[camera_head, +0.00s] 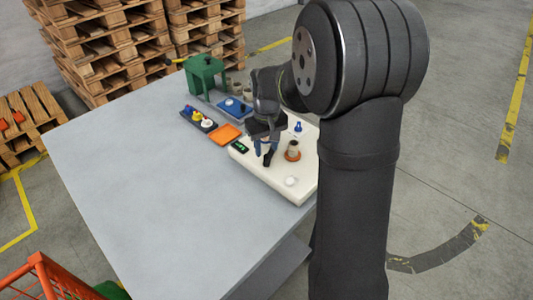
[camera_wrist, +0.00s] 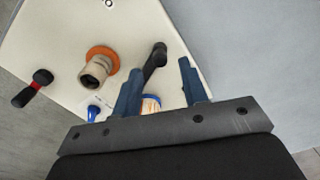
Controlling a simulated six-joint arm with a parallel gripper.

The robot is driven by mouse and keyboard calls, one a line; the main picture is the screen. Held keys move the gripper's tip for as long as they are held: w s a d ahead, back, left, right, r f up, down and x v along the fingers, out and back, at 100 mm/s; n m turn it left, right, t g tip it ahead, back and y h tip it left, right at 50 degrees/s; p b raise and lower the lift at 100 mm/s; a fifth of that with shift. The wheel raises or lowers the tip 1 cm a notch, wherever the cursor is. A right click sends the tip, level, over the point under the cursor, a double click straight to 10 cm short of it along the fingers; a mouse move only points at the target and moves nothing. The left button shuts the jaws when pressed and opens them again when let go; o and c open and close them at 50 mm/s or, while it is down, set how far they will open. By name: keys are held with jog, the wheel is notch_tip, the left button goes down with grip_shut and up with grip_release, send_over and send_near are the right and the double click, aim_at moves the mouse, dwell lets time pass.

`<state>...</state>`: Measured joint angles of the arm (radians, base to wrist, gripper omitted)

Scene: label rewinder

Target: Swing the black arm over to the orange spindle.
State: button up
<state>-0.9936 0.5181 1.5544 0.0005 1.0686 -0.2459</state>
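The black arm (camera_wrist: 154,62) lies on the cream panel in the wrist view, its rounded end beyond the fingertips and its near part partly behind the left finger. The orange spindle (camera_wrist: 102,52), an orange disc with a beige core, stands left of the black arm, apart from it. In the head view the orange spindle (camera_head: 292,156) is right of my gripper (camera_head: 267,158). My gripper (camera_wrist: 160,68) is open, its blue fingers above the panel. I cannot tell whether they touch the black arm. A roll with a striped face (camera_wrist: 151,103) shows between the fingers, partly hidden.
The cream panel (camera_head: 263,182) carries a blue knob (camera_head: 298,127), a white knob (camera_head: 291,181) and a small display (camera_head: 239,147). A black-and-red handle (camera_wrist: 33,88) stands at its edge. An orange tray (camera_head: 225,134) and a green stand (camera_head: 205,72) are behind. The grey table (camera_head: 150,170) is clear at left.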

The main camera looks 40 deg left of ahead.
aim_at(267, 156)
jog(key=shift+f, duration=1.8)
grip_shut()
